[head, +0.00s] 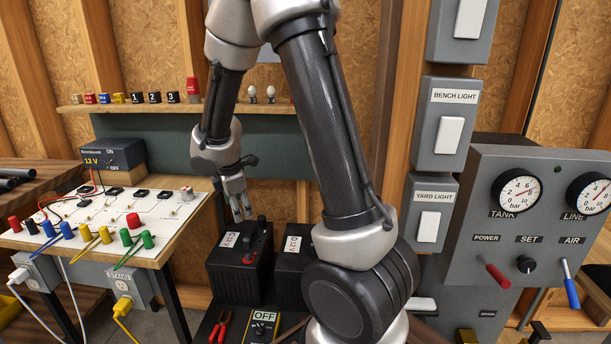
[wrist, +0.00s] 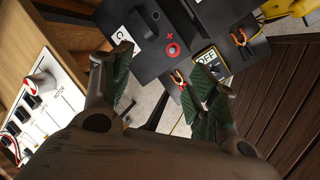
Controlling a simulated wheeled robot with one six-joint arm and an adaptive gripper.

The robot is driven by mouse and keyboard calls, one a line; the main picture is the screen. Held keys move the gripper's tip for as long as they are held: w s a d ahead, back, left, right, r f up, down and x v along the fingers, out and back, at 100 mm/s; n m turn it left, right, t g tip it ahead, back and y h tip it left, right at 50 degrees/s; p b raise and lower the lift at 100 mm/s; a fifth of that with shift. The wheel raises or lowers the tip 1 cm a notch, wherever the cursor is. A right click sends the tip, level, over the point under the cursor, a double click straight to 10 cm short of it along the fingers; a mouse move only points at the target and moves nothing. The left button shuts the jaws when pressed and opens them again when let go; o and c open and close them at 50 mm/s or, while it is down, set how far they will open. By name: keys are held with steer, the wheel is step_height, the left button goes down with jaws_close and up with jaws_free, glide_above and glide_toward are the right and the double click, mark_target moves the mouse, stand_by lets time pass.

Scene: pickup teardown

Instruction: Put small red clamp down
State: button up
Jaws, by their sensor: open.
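A small red clamp (head: 221,326) with two splayed handles lies on the dark surface in front of the batteries in the head view, left of a yellow-edged meter marked OFF (head: 263,326). In the wrist view a similar red-handled tool (wrist: 179,79) lies beside the meter (wrist: 208,60), partly hidden near my right finger. Another red-handled tool (wrist: 240,40) lies on the meter's other side. My gripper (head: 241,215) is open above the left black battery (head: 235,283).
A second black battery (head: 292,280) stands to the right, partly behind my arm. A white board with coloured terminals (head: 105,225) is at left. A grey panel with gauges (head: 530,230) is at right. A shelf (head: 180,107) with small coloured parts runs behind.

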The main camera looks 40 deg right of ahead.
steer(key=s+d+r+m, duration=0.3)
steer(key=s+r+m, duration=0.2)
steer(key=s+r, duration=0.2)
steer(key=s+d+r+m, duration=0.2)
steer(key=s+r+m, duration=0.2)
steer(key=s+r, duration=0.3)
steer(key=s+a+r+m+y, duration=0.1)
steer(key=s+r+m, duration=0.1)
steer(key=s, duration=0.4)
steer(key=s+a+r+m+t+y, duration=0.1)
steer(key=s+r+m, duration=0.1)
steer(key=s+m, duration=0.3)
steer(key=shift+s, duration=0.9)
steer(key=shift+r, duration=0.1)
